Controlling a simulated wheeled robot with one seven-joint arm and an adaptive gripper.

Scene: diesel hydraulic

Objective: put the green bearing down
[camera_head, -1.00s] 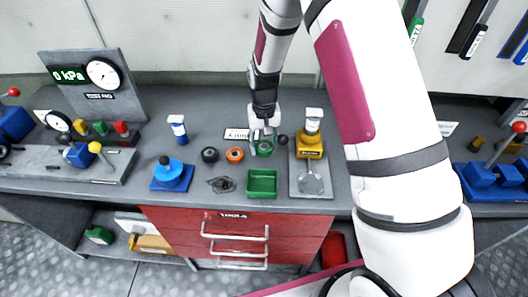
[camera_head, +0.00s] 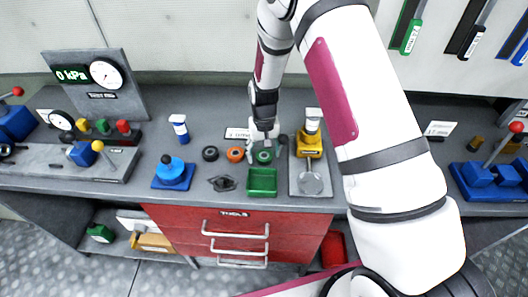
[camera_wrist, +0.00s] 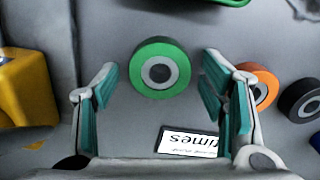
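The green bearing (camera_wrist: 160,68) lies flat on the grey bench top, its round face with a dark centre up. In the wrist view it sits between the tips of my gripper (camera_wrist: 156,85), with a gap on both sides. My gripper is open and touches nothing. In the head view the green bearing (camera_head: 264,156) is right of the orange bearing (camera_head: 235,154), just in front of my gripper (camera_head: 264,143).
A green tray (camera_head: 262,193) stands in front of the bearing. A yellow device (camera_head: 309,145) on a grey plate is close on the right. A black bearing (camera_head: 210,154) lies left of the orange one. A printed label (camera_wrist: 190,142) lies behind.

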